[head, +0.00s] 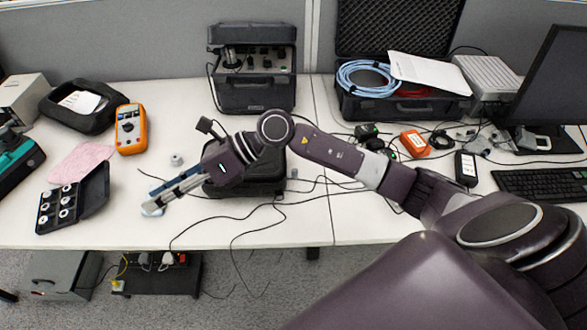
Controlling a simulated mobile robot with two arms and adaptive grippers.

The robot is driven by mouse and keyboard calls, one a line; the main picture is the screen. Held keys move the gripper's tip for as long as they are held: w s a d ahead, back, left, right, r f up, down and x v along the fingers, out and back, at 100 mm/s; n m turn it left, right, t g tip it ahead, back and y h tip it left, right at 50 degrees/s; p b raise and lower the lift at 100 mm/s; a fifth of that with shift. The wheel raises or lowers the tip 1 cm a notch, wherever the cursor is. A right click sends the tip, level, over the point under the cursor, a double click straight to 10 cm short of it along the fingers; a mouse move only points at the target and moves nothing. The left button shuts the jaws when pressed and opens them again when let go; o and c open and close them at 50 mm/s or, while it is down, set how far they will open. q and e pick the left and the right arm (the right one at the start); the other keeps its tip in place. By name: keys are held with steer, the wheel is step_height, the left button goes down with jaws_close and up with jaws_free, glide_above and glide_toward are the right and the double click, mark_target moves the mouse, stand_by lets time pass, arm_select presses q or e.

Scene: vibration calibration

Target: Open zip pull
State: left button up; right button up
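My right gripper (152,207) reaches in from the right and extends over the front left part of the table. Its fingers look close together and point left and down. I cannot tell whether they are shut. A small pale bluish item (152,211) is at or under the fingertips; I cannot tell whether they touch it. A black case (262,178) lies on the table behind my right wrist, partly hidden by the arm. No zip pull can be made out on it. My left gripper is not in view.
An open black box with discs (72,203), an orange multimeter (130,128) and a pink cloth (82,161) lie to the left. A large equipment case (253,97) stands at the back. Thin black cables (277,205) run over the front table edge.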

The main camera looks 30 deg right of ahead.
steer(key=w+d+f+n+g+h, duration=0.1)
steer(key=d+f+n+g+h, duration=0.1)
steer(key=d+f+h, duration=0.55)
steer(key=g+h, duration=0.1)
steer(key=h, duration=0.5)
glide_above(294, 170)
steer(key=shift+w+a+r, duration=0.1)
steer(key=shift+a, duration=0.2)
steer(key=shift+d, duration=0.35)
step_height(294, 170, down, 8)
steer(key=shift+r+p, duration=0.15)
steer(key=shift+p, duration=0.55)
steer(key=shift+c, duration=0.7)
jaws_close()
